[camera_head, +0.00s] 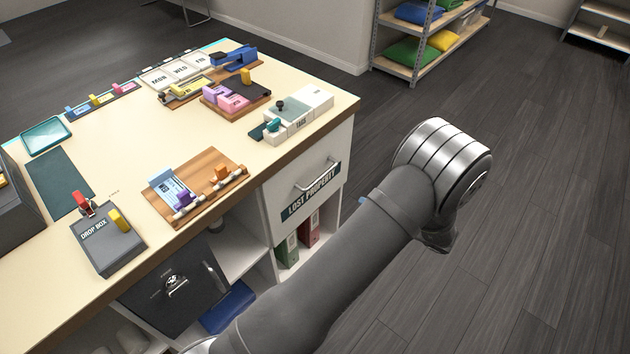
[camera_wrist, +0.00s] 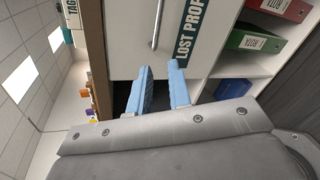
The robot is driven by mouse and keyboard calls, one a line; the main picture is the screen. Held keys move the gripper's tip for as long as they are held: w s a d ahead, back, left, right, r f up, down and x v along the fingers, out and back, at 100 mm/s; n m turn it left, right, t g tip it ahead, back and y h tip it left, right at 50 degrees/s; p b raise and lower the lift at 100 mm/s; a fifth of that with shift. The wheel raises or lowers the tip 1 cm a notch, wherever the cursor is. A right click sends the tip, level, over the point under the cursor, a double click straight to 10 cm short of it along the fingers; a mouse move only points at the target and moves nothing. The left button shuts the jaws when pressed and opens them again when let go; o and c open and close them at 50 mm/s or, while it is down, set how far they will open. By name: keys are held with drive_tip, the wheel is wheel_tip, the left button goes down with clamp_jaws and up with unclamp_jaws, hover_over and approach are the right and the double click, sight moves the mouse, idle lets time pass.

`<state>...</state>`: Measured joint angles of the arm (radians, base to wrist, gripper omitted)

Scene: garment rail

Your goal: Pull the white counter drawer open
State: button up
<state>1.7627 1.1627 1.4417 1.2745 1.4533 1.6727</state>
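The white drawer (camera_head: 280,190) is under the right end of the counter, with a dark "LOST PROPERTY" label (camera_head: 311,192) and a metal bar handle (camera_head: 318,179). Its front looks flush with the cabinet. In the wrist view, the drawer front (camera_wrist: 128,35) faces me, with the handle (camera_wrist: 157,22) upright in the picture. My gripper (camera_wrist: 160,66) is open, its two blue fingers apart with nothing between them. The fingertips point toward the handle and sit short of its near end. In the camera_head view my arm hides most of the gripper; only a bit of blue shows.
The wooden-edged counter top (camera_head: 120,150) carries a drop box (camera_head: 106,243), a wooden board (camera_head: 205,180) and a tag box (camera_head: 285,122). Below the drawer, an open shelf holds a green binder (camera_head: 287,250) and a red binder (camera_head: 309,228). Floor right of the counter is clear.

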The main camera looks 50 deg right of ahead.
drive_tip(key=w+m, duration=0.2)
drive_tip(key=m, duration=0.3)
approach(316, 180)
drive_tip(key=x, duration=1)
drive_tip(key=shift+a+f, duration=0.1)
drive_tip(key=shift+f, duration=0.25)
drive_tip(key=shift+c, duration=0.5)
clamp_jaws()
